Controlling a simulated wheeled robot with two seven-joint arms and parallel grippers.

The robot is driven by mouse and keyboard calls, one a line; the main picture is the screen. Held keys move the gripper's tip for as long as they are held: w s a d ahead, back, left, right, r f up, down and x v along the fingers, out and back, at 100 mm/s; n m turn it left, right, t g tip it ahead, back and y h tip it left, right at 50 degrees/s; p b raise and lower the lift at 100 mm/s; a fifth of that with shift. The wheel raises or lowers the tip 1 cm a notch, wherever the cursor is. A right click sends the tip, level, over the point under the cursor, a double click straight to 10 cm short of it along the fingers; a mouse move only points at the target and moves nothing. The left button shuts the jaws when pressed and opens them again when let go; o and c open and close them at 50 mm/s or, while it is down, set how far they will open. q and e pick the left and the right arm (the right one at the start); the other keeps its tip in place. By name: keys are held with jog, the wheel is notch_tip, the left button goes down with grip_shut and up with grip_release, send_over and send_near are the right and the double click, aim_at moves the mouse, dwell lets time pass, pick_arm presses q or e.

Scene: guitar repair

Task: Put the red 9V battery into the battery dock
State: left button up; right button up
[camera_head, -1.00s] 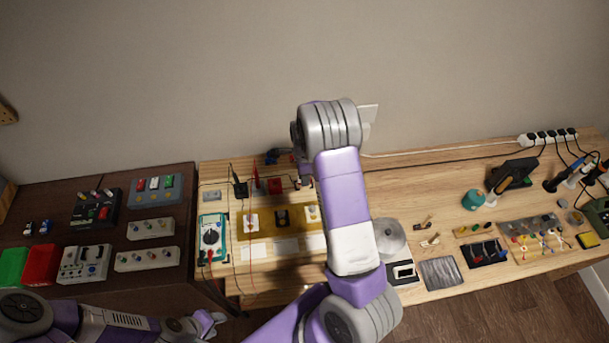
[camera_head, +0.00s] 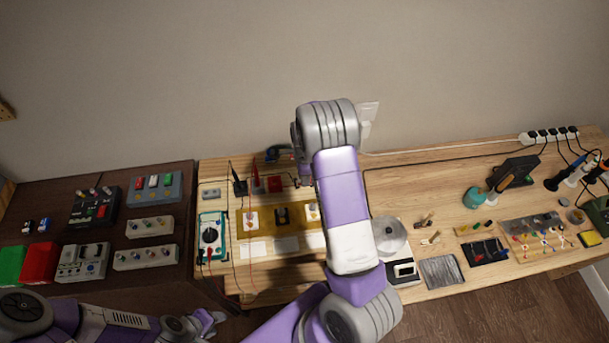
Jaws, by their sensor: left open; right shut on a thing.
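My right arm rises through the middle of the view and bends down over the wooden bench (camera_head: 440,190). Its gripper (camera_head: 304,172) shows only partly beside the forearm, low over the back of the bench. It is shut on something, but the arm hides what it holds. A small red block (camera_head: 275,184) stands just left of that gripper; I cannot tell whether it is the battery or part of the dock. I cannot make out the battery dock for certain. My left gripper (camera_head: 212,325) is open and empty at the lower left, in front of the benches.
A teal multimeter (camera_head: 211,237) with leads lies left of a tan mat (camera_head: 266,221) holding small parts. Several pedals, one grey with coloured switches (camera_head: 154,188), fill the dark bench (camera_head: 200,285). A round grey dish (camera_head: 389,236) sits right of my forearm.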

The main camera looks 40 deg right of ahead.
jog(key=shift+f, duration=0.35)
jog(key=o, duration=1.4)
jog(key=shift+r, duration=0.1)
jog(key=shift+r+p, duration=2.75)
jog(key=shift+r, duration=0.75)
jog(key=shift+f, duration=0.1)
